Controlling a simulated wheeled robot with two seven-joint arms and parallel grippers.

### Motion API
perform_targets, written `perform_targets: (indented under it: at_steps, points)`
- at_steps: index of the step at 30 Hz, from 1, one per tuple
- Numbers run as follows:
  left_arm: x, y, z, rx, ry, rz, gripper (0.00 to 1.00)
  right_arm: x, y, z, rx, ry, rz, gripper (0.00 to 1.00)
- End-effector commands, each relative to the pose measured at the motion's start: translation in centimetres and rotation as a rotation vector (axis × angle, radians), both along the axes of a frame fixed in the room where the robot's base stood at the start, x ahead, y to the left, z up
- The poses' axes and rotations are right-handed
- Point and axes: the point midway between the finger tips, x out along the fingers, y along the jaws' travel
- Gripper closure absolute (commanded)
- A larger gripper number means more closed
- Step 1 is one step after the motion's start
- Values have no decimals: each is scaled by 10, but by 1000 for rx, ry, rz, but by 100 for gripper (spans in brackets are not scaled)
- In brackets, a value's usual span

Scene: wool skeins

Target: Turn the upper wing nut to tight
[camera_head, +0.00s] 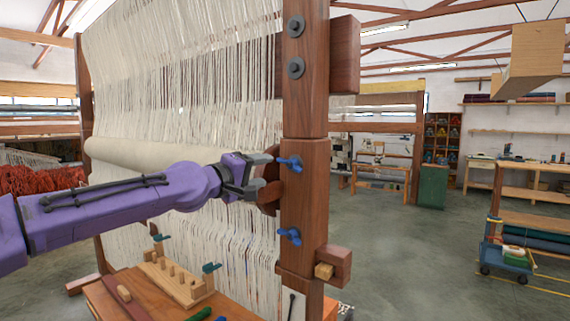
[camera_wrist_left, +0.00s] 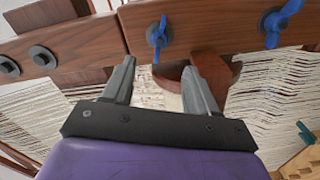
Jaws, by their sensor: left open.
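The upper wing nut (camera_head: 290,164) is blue and sits on the face of the brown wooden loom post (camera_head: 306,200). A matching lower wing nut (camera_head: 289,236) sits below it. My left gripper (camera_head: 268,160) is open and empty, just left of the upper nut in the head view. In the left wrist view my left gripper (camera_wrist_left: 160,76) has its fingers apart, with the upper wing nut (camera_wrist_left: 160,38) past the gap between them, apart from both tips. The lower wing nut (camera_wrist_left: 283,22) is further right there. My right gripper is not in view.
A dark brown curved wooden piece (camera_wrist_left: 222,72) projects beside the post, close to one finger. Pale warp threads (camera_head: 190,80) hang behind my arm. A wooden bench (camera_head: 125,300) with pegs stands low in front.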

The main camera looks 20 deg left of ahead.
Motion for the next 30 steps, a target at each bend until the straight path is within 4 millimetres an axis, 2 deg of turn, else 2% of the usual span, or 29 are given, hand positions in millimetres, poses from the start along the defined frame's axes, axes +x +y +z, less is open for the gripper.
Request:
perform_targets:
  at_steps: [1,5,12,15,19,27,28,30]
  points:
    - [1,1,7,-3,-5,-1,42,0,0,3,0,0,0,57]
    - [18,-5,8,-3,-4,-2,42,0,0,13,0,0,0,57]
    - [69,-24,9,-2,-3,-1,42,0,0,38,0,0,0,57]
    - [84,-29,8,-3,-4,-1,42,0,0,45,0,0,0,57]
    - [95,-33,6,-3,-4,-2,42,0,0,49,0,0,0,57]
    - [97,-34,4,-2,-5,-2,42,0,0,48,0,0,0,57]
    - [97,-34,4,-2,-5,-2,45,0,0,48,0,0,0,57]
    - [97,-34,4,-2,-5,-2,68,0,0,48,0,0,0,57]
